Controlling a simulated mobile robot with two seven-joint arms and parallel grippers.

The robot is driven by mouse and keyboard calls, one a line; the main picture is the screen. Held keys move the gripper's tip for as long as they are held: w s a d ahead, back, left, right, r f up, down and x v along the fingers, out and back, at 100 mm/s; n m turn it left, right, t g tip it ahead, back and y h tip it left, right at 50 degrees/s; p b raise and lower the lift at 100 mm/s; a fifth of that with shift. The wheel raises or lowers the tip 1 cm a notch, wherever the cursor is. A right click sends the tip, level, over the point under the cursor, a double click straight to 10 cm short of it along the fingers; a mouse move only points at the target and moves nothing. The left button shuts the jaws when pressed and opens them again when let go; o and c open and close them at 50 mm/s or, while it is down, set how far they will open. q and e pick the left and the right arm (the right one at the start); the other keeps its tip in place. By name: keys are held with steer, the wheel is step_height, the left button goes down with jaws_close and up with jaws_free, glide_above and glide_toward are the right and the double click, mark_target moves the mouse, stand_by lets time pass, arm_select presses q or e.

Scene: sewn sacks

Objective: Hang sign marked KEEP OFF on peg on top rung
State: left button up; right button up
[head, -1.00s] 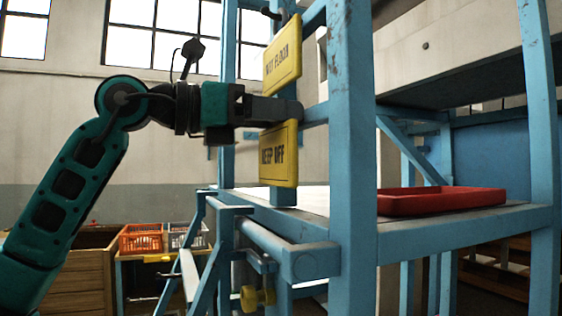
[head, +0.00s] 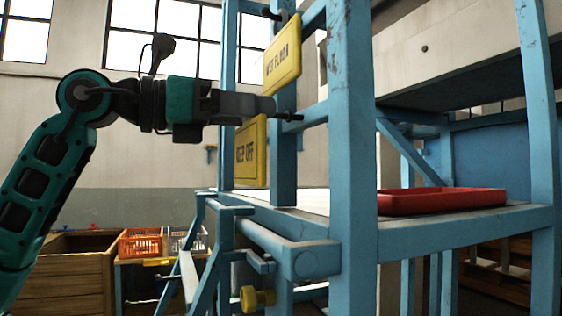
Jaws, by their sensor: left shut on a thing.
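The yellow KEEP OFF sign (head: 251,153) hangs from my left gripper (head: 264,106), which is shut on it near its top edge. The sign is upright and to the left of the blue post, clear of the short dark lower peg (head: 291,117). A second yellow sign, marked WET FLOOR (head: 283,54), hangs higher up, just below the dark upper peg (head: 271,14) on the blue rack (head: 353,170). The gripper hides the top of the KEEP OFF sign. My right gripper is not in view.
A red tray (head: 440,200) lies on the rack's shelf at right. An orange crate (head: 140,242), a grey crate (head: 186,238) and a wooden box (head: 70,275) stand low at left. A yellow knob (head: 257,298) sticks out below.

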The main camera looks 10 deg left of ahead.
arm_select(q)
steer(key=shift+v, duration=1.4)
